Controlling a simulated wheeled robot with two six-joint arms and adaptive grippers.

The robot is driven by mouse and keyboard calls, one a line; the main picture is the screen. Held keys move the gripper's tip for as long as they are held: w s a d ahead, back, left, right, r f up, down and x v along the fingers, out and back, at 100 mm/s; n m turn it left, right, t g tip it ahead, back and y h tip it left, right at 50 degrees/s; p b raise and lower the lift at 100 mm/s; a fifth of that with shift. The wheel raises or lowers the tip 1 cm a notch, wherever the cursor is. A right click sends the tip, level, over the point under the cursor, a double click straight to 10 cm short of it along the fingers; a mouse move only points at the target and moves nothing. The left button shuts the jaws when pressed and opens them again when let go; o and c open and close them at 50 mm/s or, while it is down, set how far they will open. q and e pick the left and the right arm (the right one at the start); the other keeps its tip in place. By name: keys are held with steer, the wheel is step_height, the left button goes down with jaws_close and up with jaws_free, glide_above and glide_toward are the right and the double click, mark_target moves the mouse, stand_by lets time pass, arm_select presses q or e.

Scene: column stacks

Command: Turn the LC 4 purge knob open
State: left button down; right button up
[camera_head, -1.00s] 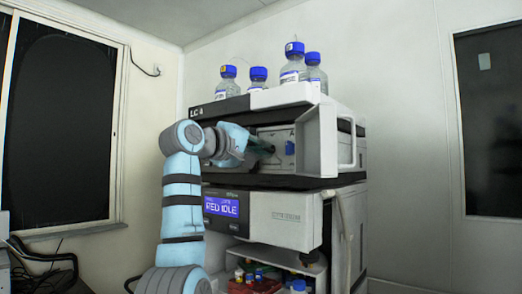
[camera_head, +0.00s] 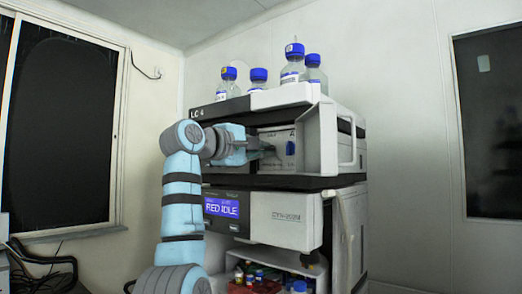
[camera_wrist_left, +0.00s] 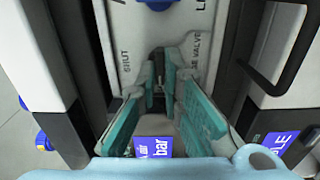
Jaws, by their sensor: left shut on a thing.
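The blue purge knob (camera_head: 290,147) is on the light panel inside the open front of the LC 4 module (camera_head: 235,107). In the left wrist view the knob (camera_wrist_left: 158,4) is cut by the top edge. The panel (camera_wrist_left: 125,35) there reads SHUT at left, with part of a valve label at right. My left gripper (camera_head: 270,152) points at the panel from the left, its tips appearing short of the knob. In the wrist view its teal fingers (camera_wrist_left: 163,75) are drawn close together below the knob. My right gripper is not in view.
An open white door (camera_head: 329,140) stands right of the recess. Several blue-capped bottles (camera_head: 293,68) stand on top. Below are a module with a RED IDLE display (camera_head: 222,208) and a compartment with vials in a red rack (camera_head: 255,284).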

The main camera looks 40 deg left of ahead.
arm_select(q)
steer(key=shift+r, duration=0.15)
steer(key=c, duration=1.8)
jaws_free()
steer(key=shift+o, duration=0.4)
steer(key=shift+w, duration=0.15)
steer(key=s, duration=1.2)
steer(key=shift+d, duration=0.15)
